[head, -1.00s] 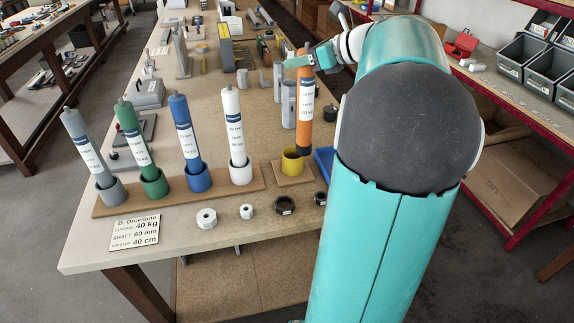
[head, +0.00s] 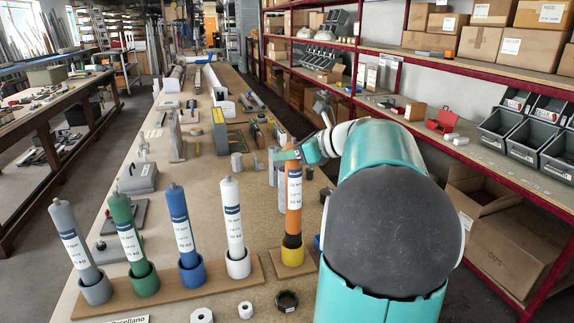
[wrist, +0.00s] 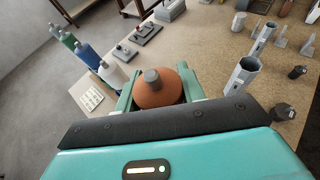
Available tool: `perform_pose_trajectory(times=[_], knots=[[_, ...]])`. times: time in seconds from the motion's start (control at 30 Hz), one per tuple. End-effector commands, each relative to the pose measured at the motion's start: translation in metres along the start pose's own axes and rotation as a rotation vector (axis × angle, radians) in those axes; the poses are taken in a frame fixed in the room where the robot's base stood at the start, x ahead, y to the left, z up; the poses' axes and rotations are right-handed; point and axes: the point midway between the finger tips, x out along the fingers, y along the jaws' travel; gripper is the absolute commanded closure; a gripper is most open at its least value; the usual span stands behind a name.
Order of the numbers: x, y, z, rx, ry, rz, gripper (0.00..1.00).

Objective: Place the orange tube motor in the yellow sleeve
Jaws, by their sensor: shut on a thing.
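The orange tube motor (head: 294,205) stands upright over the yellow sleeve (head: 292,257). Its black lower end meets the sleeve's mouth and looks to be inside the rim; how deep it sits I cannot tell. My gripper (head: 292,155) is shut on the motor near its top. In the wrist view, the motor's orange top with a grey stub (wrist: 153,77) is between the two fingers of my gripper (wrist: 158,92). The sleeve is hidden in that view.
Grey, green, blue and white tubes stand in matching sleeves on a wooden board (head: 170,289) to the left. Grey hollow profiles (wrist: 242,75) stand close behind the motor. A black ring nut (head: 287,301) lies in front. Red shelving (head: 450,65) is at right.

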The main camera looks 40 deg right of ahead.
Motion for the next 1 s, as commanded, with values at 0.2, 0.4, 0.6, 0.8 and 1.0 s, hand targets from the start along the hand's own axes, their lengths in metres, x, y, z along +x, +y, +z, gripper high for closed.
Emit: perform_pose_trajectory(times=[0.2, 0.4, 0.6, 0.8, 1.0], knots=[[0.013, 0.000, -0.030, -0.001, -0.002, -0.001, 1.00], [0.020, -0.001, -0.041, -0.002, -0.003, -0.001, 1.00], [0.031, -0.001, -0.063, -0.001, -0.002, -0.001, 1.00], [0.034, -0.001, -0.070, -0.004, -0.002, -0.001, 1.00], [0.034, -0.001, -0.072, 0.000, 0.001, 0.001, 0.39]])
